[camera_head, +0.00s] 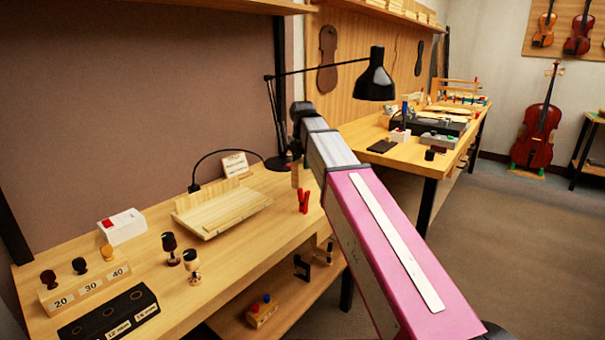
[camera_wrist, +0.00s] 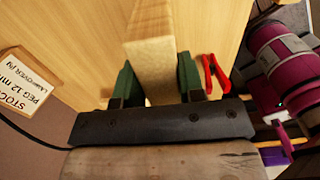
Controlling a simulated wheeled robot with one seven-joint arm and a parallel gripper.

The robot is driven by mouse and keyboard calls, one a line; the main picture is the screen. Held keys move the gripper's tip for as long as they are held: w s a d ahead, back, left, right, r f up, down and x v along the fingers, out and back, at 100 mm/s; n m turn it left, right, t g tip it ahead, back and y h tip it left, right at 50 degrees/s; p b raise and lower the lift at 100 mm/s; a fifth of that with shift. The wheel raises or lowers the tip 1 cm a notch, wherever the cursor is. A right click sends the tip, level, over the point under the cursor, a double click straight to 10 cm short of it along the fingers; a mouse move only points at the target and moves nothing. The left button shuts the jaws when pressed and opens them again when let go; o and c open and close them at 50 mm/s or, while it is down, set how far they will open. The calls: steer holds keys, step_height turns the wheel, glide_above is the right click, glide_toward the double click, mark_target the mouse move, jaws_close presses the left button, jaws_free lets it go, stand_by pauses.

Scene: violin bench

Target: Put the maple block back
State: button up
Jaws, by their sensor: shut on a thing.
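The maple block (camera_wrist: 152,62) is a pale, long wooden piece in the wrist view. My gripper (camera_wrist: 156,84) is shut on it, with one green finger on each side. The block extends away from the fingers toward the top of the picture. In the head view my arm covers most of the gripper, and a pale piece of wood (camera_head: 296,172), seemingly the block, shows just left of the arm over the bench's right end. I cannot tell whether the block touches the bench. A pale wooden cradle or tray (camera_head: 222,208) lies left of it.
A stock card (camera_wrist: 27,82) stands near the gripper, also seen in the head view (camera_head: 235,165). A red clamp (camera_wrist: 214,74) is close beside the fingers. A black lamp (camera_head: 375,80) reaches overhead. Pegs, a white box (camera_head: 122,227) and a black holder (camera_head: 108,315) occupy the bench's left.

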mark_target(303, 172)
steer(key=shift+f, duration=1.95)
steer(key=shift+f, duration=0.2)
steer(key=o, duration=0.8)
steer(key=shift+r, duration=0.1)
step_height(303, 172, up, 12)
steer(key=shift+r, duration=0.1)
